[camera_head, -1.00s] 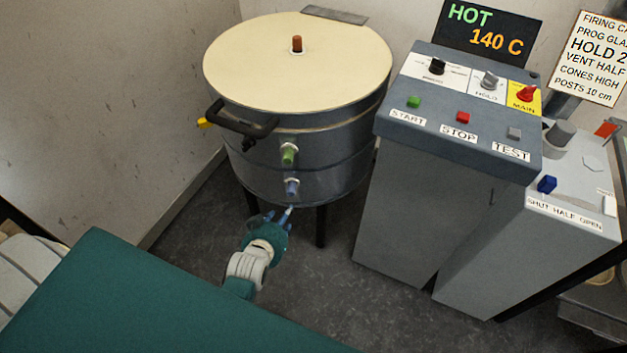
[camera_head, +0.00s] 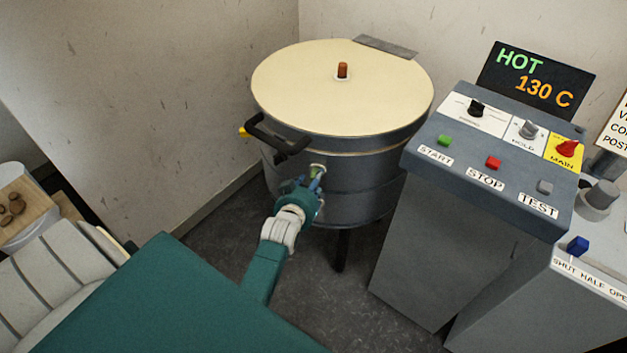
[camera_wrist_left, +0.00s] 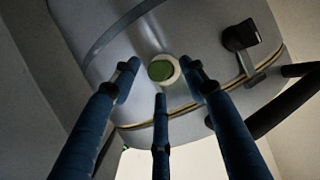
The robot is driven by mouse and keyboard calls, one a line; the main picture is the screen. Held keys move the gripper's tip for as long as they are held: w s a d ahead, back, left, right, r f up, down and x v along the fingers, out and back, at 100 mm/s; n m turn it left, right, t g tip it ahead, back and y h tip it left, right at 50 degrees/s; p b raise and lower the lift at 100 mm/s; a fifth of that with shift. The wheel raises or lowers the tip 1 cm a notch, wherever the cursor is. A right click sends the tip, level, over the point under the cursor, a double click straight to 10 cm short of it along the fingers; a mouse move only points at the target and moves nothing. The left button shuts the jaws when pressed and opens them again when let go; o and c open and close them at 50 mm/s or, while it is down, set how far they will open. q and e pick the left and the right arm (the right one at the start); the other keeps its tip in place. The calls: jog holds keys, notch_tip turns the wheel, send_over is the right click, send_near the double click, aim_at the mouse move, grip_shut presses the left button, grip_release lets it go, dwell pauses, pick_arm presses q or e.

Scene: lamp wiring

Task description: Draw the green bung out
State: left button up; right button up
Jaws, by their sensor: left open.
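The green bung (camera_wrist_left: 161,71) sits in a pale collar in the grey kiln wall (camera_head: 350,205), seen nearly end-on in the left wrist view. My left gripper (camera_head: 308,183) is in front of the kiln at the bung's height and hides most of it in the head view. Its three blue fingers are spread open in the wrist view (camera_wrist_left: 160,80), with the tips around the bung's outline. I cannot tell whether any tip touches it. The blue bung lower on the wall is hidden behind my gripper. My right gripper is not in view.
A black handle (camera_head: 277,137) juts from the kiln just above my left gripper. The cream lid (camera_head: 300,85) carries a brown-orange plug (camera_head: 342,70). A control console (camera_head: 500,160) stands to the right, its display (camera_head: 535,80) reading HOT 130 C.

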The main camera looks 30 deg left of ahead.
pick_arm(q)
jog(key=shift+x, duration=0.9)
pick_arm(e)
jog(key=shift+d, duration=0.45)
pick_arm(q)
jog(key=shift+c, duration=0.2)
grip_shut()
jog(key=c, duration=0.7)
grip_release()
jog(key=shift+c, duration=0.2)
grip_shut()
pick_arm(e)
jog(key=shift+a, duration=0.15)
pick_arm(q)
jog(key=shift+s+d+p, duration=0.1)
jog(key=shift+s+p, duration=0.2)
jog(key=shift+s, duration=0.05)
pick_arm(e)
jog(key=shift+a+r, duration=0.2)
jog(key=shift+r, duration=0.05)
pick_arm(q)
jog(key=shift+s+d, duration=0.1)
jog(key=shift+s, duration=0.25)
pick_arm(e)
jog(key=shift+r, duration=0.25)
